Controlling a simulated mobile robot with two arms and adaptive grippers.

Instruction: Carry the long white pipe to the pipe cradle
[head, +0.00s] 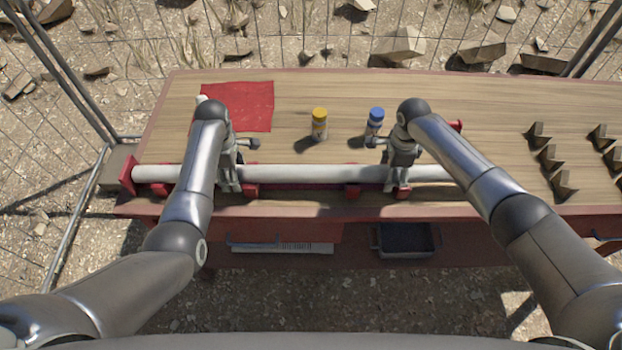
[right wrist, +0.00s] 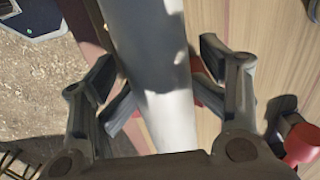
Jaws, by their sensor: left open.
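The long white pipe (head: 300,174) lies level along the front edge of the wooden table, resting on several red supports (head: 352,190). It also shows in the right wrist view (right wrist: 160,70), running between the fingers. My left gripper (head: 232,180) is open at the pipe's left part. My right gripper (head: 396,178) is at the pipe's right part; in the right wrist view its fingers (right wrist: 158,85) are spread on both sides of the pipe. Dark V-shaped blocks (head: 551,158) stand in rows on the table's right side; I cannot tell if they are the pipe cradle.
A yellow-capped jar (head: 319,124) and a blue-capped jar (head: 375,120) stand behind the pipe. A red cloth (head: 245,105) lies at the back left. A dark tray (head: 405,240) sits below the table's front. The table (head: 480,110) is bare between the right arm and the blocks.

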